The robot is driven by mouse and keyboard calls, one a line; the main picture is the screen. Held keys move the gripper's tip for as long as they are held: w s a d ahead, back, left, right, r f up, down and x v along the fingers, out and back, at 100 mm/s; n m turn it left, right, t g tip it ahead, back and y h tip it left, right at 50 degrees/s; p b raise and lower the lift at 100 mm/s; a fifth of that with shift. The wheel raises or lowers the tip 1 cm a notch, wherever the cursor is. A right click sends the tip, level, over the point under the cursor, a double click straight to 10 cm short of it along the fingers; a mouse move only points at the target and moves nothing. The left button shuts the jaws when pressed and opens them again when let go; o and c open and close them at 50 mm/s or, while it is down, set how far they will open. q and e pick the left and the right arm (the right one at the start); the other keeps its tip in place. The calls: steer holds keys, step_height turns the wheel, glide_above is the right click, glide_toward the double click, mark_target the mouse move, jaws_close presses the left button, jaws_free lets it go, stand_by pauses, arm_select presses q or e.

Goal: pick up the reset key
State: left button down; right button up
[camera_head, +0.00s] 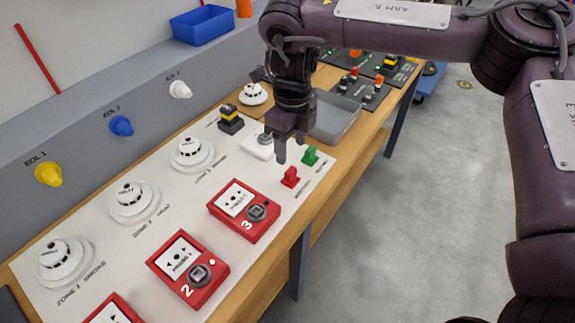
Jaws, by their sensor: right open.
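A small red upright piece (290,177) and a small green upright piece (310,156) stand on the white board near its front right edge. Their printed labels are too small to read, so I cannot tell which one is the reset key. My right gripper (291,147) points down over the board's right end, open, with nothing seen between its fingers. It appears just behind the red piece and left of the green piece, apparently apart from both. My left gripper is not in view.
Red call points marked 2 (181,262) and 3 (238,204), white detectors (192,151) and a black-yellow block (231,118) sit on the board (115,248). A grey tray (335,117) lies beyond my gripper.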

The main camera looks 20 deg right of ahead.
mark_target(292, 170)
steer(key=shift+s+d+f, duration=0.15)
steer(key=shift+f, duration=0.2)
steer(key=f, duration=0.2)
steer(key=f+p, duration=0.1)
steer(key=f, duration=0.3)
steer(key=shift+s+f+p, duration=0.1)
steer(key=shift+s+p, duration=0.2)
steer(key=shift+p, duration=0.05)
steer(key=shift+f, duration=0.25)
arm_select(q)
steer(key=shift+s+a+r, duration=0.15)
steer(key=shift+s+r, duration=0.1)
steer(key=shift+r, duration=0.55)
arm_select(e)
steer(key=shift+c, duration=0.3)
steer(key=c, duration=1)
